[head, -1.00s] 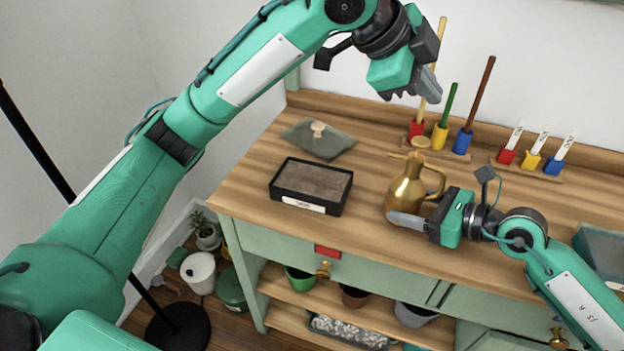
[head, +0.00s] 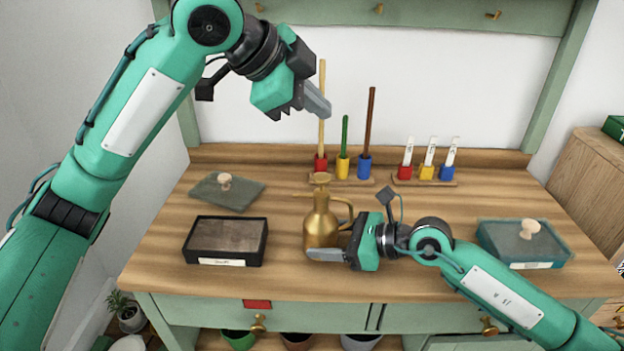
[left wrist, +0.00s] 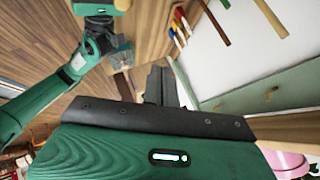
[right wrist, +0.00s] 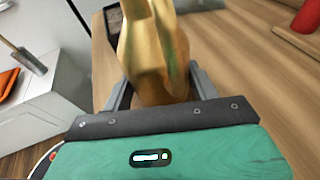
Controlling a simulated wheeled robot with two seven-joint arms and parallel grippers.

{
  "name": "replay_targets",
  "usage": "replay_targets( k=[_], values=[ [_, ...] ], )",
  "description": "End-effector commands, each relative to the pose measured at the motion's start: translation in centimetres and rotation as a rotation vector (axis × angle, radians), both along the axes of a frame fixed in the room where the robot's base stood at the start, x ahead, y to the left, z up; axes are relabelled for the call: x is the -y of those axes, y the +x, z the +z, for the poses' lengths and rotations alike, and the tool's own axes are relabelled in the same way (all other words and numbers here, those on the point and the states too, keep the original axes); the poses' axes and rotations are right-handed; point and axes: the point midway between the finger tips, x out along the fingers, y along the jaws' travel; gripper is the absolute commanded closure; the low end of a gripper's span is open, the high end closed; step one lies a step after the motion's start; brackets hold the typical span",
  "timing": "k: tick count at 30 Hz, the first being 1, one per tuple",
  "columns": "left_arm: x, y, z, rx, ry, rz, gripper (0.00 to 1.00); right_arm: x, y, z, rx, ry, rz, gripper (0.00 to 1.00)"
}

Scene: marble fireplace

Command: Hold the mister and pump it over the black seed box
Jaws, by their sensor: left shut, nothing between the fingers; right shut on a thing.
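The brass mister (head: 320,222) stands upright on the wooden bench, its pump knob on top and its handle to the right. My right gripper (head: 325,254) is shut around its lower body; in the right wrist view the brass body (right wrist: 155,60) sits between the two fingers. The black seed box (head: 226,241), filled with brown soil and bearing a white label, lies on the bench to the left of the mister. My left gripper (head: 318,103) is shut and empty, raised in the air above the mister, in front of the wall.
A grey-green lid with a knob (head: 228,190) lies behind the seed box. A rack of coloured holders with upright sticks (head: 343,168) and a rack of white labels (head: 429,172) stand at the back. A lidded box (head: 525,243) is at the right.

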Motion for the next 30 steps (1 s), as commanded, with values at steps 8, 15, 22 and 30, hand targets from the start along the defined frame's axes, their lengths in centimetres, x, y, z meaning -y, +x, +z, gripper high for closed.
replay_targets(
  k=[8,15,22,30],
  values=[
    [0.0,0.0,-1.2,-0.002,-0.001,0.001,1.00,0.0,0.0,0.0,0.000,0.000,0.000,0.53],
    [0.0,0.0,-4.5,-0.002,-0.001,-0.001,1.00,0.0,0.0,0.0,0.000,0.000,0.000,0.53],
    [-0.1,0.0,-7.3,-0.001,-0.001,0.001,1.00,0.0,0.0,0.0,0.000,0.000,0.000,0.53],
    [0.0,0.0,-8.8,-0.001,0.000,0.001,1.00,0.0,0.0,0.0,0.000,0.000,0.000,0.53]
  ],
)
